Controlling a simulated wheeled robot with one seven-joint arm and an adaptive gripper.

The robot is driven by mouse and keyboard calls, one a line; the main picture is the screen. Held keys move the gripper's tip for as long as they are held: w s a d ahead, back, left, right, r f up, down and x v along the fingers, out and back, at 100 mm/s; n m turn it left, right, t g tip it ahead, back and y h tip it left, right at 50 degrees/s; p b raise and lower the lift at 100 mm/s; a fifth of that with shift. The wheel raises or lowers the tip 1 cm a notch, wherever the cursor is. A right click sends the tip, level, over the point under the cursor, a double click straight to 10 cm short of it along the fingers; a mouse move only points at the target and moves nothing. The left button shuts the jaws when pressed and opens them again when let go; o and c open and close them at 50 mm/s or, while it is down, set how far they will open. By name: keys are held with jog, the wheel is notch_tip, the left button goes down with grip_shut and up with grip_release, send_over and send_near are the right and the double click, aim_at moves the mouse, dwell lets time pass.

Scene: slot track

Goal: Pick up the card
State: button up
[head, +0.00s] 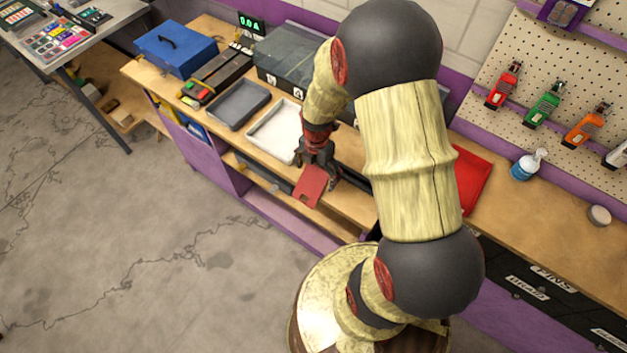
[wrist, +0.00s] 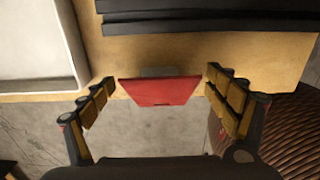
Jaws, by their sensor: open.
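The red card (head: 311,186) lies at the front edge of the wooden workbench, and part of it sticks out past the edge. In the wrist view the card (wrist: 160,92) appears between my fingers, with its wide side toward the bench. A small grey piece (wrist: 158,72) shows just behind it. My gripper (head: 317,167) is above the bench's front edge by the card. Its two fingers stand wide apart in the wrist view (wrist: 160,84), one on each side of the card, with a gap to both. Nothing is held.
A white tray (head: 263,135) and a grey tray (head: 240,105) are left of my gripper. A red tray (head: 473,180) is to the right. Dark rails (wrist: 210,14) lie behind the card. Open floor (head: 110,240) lies before the bench.

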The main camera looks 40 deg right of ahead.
jog(key=shift+f, duration=0.55)
jog(key=shift+c, duration=0.8)
jog(key=c, duration=0.9)
jog(key=shift+r, duration=0.15)
jog(key=shift+c, duration=0.2)
